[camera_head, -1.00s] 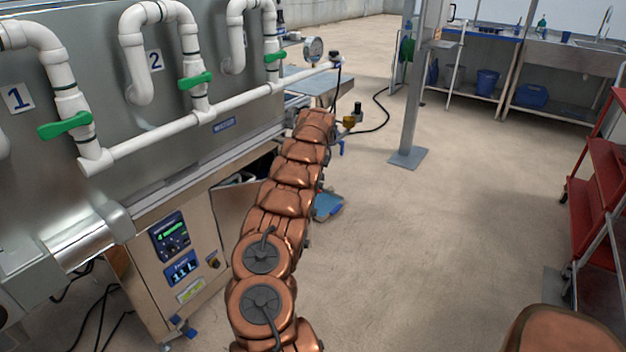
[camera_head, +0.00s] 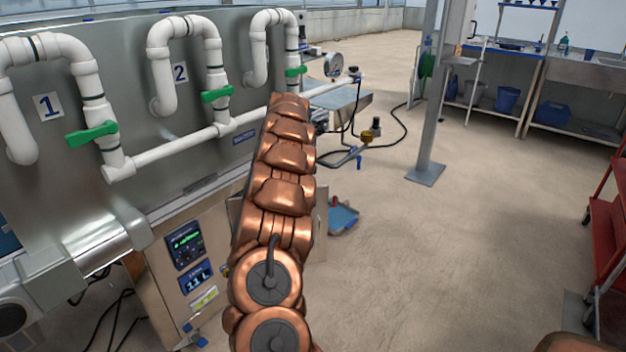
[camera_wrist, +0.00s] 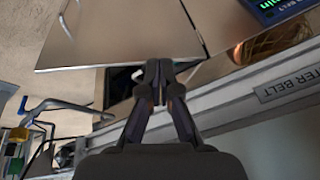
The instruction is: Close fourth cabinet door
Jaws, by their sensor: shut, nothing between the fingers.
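A steel cabinet door (camera_wrist: 115,35) fills the upper middle of the wrist view. It stands ajar, with a dark opening (camera_wrist: 118,85) between its edge and the machine's frame. In the head view only a strip of the door (camera_head: 320,212) shows beside my arm, which hides most of the cabinet front. I cannot tell from the pictures which door counts as the fourth. My gripper (camera_wrist: 157,72) is shut and empty, with its fingertips over the opening near the door's edge. Whether they touch the door is unclear. My gripper is hidden in the head view.
A steel frame rail (camera_wrist: 240,108) runs beside the opening. White pipes with green valves (camera_head: 92,134) line the machine above. A control panel (camera_head: 186,245) is left of my arm. A blue object (camera_head: 343,218) lies on the floor. The floor (camera_head: 430,265) at right is mostly clear.

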